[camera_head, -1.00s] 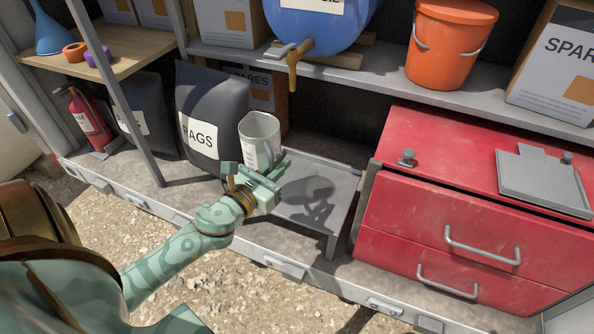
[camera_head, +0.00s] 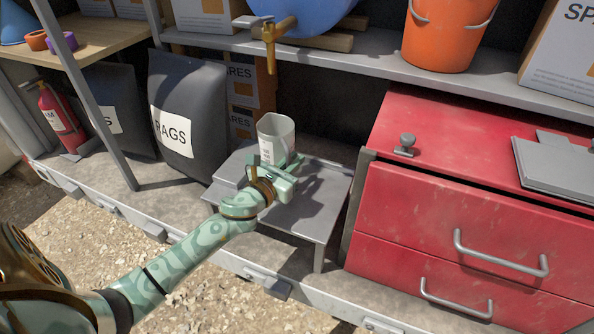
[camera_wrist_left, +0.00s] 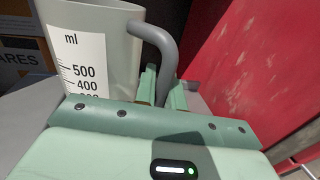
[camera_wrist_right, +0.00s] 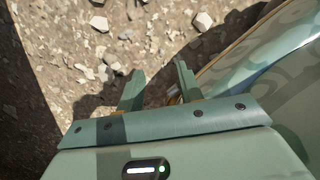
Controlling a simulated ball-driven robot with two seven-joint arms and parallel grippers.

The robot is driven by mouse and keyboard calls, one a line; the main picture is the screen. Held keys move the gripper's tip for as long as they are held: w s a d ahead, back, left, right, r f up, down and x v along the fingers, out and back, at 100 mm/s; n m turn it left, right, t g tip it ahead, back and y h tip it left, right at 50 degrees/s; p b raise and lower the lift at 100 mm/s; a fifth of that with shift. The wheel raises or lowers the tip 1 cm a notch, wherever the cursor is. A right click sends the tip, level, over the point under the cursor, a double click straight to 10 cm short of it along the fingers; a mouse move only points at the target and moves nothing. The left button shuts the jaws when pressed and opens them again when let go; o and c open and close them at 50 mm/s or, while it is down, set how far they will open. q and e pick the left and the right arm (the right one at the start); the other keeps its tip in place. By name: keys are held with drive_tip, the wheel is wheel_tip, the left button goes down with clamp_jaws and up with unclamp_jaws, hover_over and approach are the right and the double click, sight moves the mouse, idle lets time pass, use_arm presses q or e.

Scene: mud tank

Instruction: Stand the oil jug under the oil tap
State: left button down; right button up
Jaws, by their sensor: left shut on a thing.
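The oil jug (camera_head: 277,130) is a pale grey cup with a white ml scale. In the left wrist view its wall (camera_wrist_left: 120,55) and curved handle (camera_wrist_left: 165,45) show. My left gripper (camera_head: 288,170) is shut on the handle, and the jug looks upright. The jug is over the back of a low grey stand (camera_head: 315,205); its base is hidden, so I cannot tell whether it touches. The brass oil tap (camera_head: 268,45) on the blue barrel (camera_head: 310,15) is above the jug in the picture. My right gripper (camera_wrist_right: 158,88) is open and empty above gravel.
A dark rag sack (camera_head: 190,105) stands left of the stand. A red drawer cabinet (camera_head: 450,210) stands close on its right. The shelf (camera_head: 360,58) with an orange bucket (camera_head: 445,35) runs above. The front of the stand is bare.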

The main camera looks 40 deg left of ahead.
use_arm(q)
drive_tip(key=shift+w+f, duration=0.1)
drive_tip(key=shift+f, duration=0.6)
drive_tip(key=shift+r, duration=0.1)
use_arm(e)
drive_tip(key=shift+n, duration=0.3)
drive_tip(key=w, duration=0.4)
drive_tip(key=shift+w+a+r, duration=0.15)
drive_tip(key=shift+a+r, duration=0.1)
drive_tip(key=shift+a, duration=0.05)
use_arm(q)
drive_tip(key=shift+b, duration=0.3)
use_arm(e)
drive_tip(key=shift+w, duration=0.2)
use_arm(q)
drive_tip(key=c, duration=1.5)
unclamp_jaws()
use_arm(e)
drive_tip(key=shift+w+t, duration=0.2)
drive_tip(key=shift+t, duration=0.1)
drive_tip(key=shift+a+r, duration=0.1)
